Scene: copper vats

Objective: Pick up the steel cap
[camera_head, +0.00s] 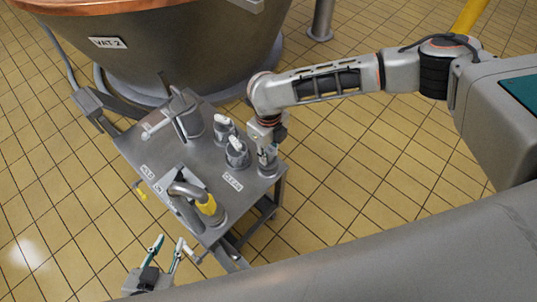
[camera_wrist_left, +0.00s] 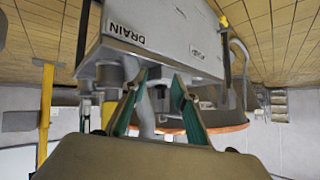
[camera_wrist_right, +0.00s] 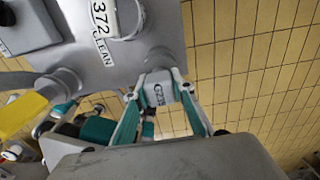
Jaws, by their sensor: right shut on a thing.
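My right gripper (camera_head: 267,150) reaches down at the right edge of the steel table. In the right wrist view (camera_wrist_right: 158,88) its fingers are shut on a small grey metal piece, which looks like the steel cap (camera_wrist_right: 158,92), with a white label. The cap is at the table's corner; I cannot tell whether it still touches the top. In the head view it shows below the fingers (camera_head: 268,168). My left gripper (camera_head: 166,252) is open and empty, low beside the table's near side; its spread fingers also show in the left wrist view (camera_wrist_left: 157,90).
The table (camera_head: 188,158) carries two labelled grey fittings (camera_head: 224,128) (camera_head: 237,153), a larger fitting (camera_head: 188,122) at the back, and a bent pipe with a yellow part (camera_head: 208,205) in front. The copper-rimmed vat (camera_head: 170,45) stands behind. Tiled floor lies free at the right.

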